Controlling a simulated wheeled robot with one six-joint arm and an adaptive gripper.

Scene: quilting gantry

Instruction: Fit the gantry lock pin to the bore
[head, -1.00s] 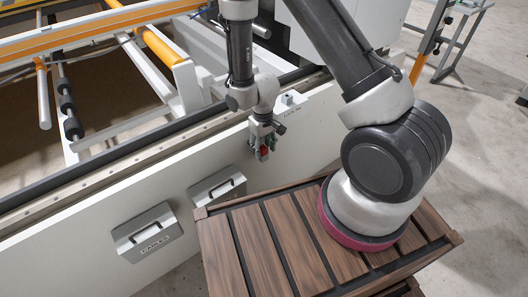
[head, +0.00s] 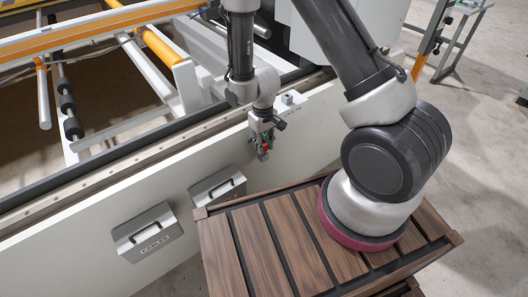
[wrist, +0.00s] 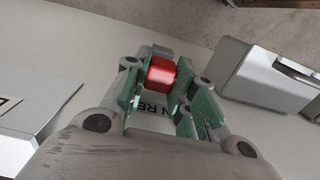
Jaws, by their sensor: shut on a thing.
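My gripper (head: 263,144) hangs in front of the white side panel of the gantry, below the block marked as the lock pin's place. In the wrist view, its green-padded fingers (wrist: 163,88) are shut on a red block-like piece, the visible part of the lock pin (wrist: 160,74). A small red spot of the pin (head: 265,146) shows between the fingers in the head view. The rest of the pin is hidden. I cannot make out the bore opening.
Two grey handled boxes, one upper (head: 218,187) and one lower (head: 148,232) with a label, are on the panel to the left. A brown slatted platform (head: 262,250) lies below. Orange rails (head: 90,42) and rollers fill the upper left.

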